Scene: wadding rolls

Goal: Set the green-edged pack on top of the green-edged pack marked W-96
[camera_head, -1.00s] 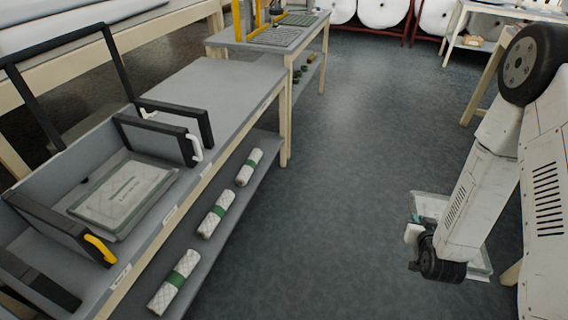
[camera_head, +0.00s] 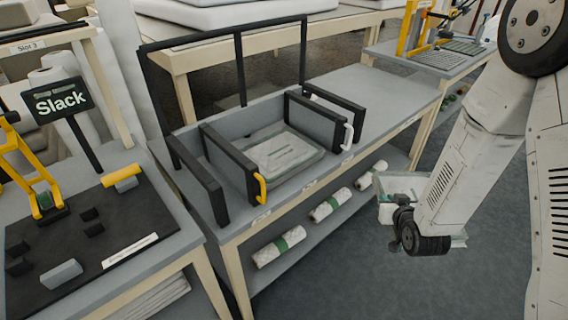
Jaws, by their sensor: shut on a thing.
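My gripper (camera_head: 402,218) is at the right of the head view, below my white forearm, and is shut on a green-edged pack (camera_head: 402,184). Much of the held pack is hidden behind the gripper and forearm. Another pale pack (camera_head: 284,150) lies flat in a grey bay on the middle bench, between two black dividers. It has a dark line of print on top, too small to read, so I cannot confirm W-96. The held pack is to the right of this bench, apart from the lying pack.
Black dividers, one with a yellow handle (camera_head: 261,188) and one with a white handle (camera_head: 347,136), flank the bay. Green-banded rolls (camera_head: 279,247) lie on the shelf below. A bench with a "Slack" sign (camera_head: 58,99) stands left. Bare bench top (camera_head: 385,92) lies beyond the dividers.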

